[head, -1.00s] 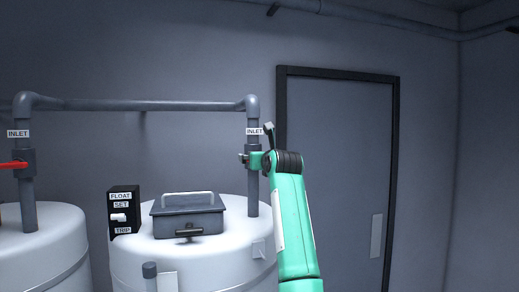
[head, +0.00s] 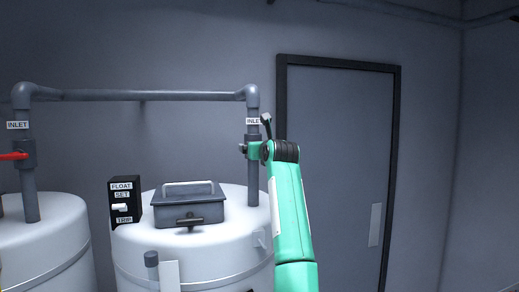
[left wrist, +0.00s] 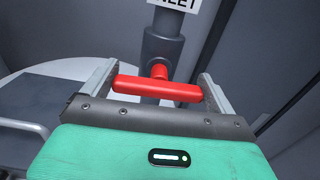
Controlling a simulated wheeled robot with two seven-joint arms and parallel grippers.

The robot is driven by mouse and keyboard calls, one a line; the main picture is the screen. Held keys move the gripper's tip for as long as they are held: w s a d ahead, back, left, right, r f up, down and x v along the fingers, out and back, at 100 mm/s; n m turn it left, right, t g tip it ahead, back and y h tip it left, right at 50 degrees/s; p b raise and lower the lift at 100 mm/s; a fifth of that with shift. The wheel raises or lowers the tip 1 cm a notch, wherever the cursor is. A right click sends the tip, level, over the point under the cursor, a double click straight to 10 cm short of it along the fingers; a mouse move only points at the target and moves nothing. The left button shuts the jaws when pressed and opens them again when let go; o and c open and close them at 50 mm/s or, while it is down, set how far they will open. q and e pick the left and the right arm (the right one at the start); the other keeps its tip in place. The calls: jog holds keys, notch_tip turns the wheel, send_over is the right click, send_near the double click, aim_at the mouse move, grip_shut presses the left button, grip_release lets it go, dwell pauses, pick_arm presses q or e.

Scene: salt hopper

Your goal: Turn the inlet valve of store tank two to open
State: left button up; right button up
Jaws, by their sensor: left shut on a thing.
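The right-hand white tank (head: 190,245) has a vertical grey inlet pipe (head: 253,185) at its right side, with an INLET label (head: 253,121). My left gripper (head: 246,149) is at the valve on this pipe and hides most of it. In the left wrist view, the red valve handle (left wrist: 155,88) lies between the two fingers of my left gripper (left wrist: 158,91), which are shut on its ends. The handle lies crosswise to the grey pipe (left wrist: 161,48) behind it. My right gripper is not in view.
The left-hand tank (head: 40,250) has its own inlet valve with a red handle (head: 12,156), lying level. A black float switch box (head: 126,206) and a grey lidded hatch (head: 189,212) sit on the right-hand tank. A closed door (head: 338,140) is behind my arm.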

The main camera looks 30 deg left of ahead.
pick_arm(q)
jog(key=n+b, duration=0.4)
jog(key=shift+s+f+b, duration=0.1)
jog(key=shift+f+b, duration=0.05)
jog(key=shift+b, duration=0.25)
jog(key=n+b, duration=0.2)
jog(key=n, duration=0.2)
jog(key=shift+a, duration=0.1)
jog(key=n+b, duration=0.1)
jog(key=n, duration=0.3)
jog(key=shift+s+b, duration=0.15)
jog(key=shift+b, duration=0.25)
jog(key=n, duration=0.5)
jog(key=shift+a+f+b, duration=0.1)
jog(key=shift+f+b, duration=0.05)
jog(key=shift+b, duration=0.15)
jog(key=shift+n, duration=0.3)
jog(key=o, duration=0.7)
jog(key=shift+s, duration=0.1)
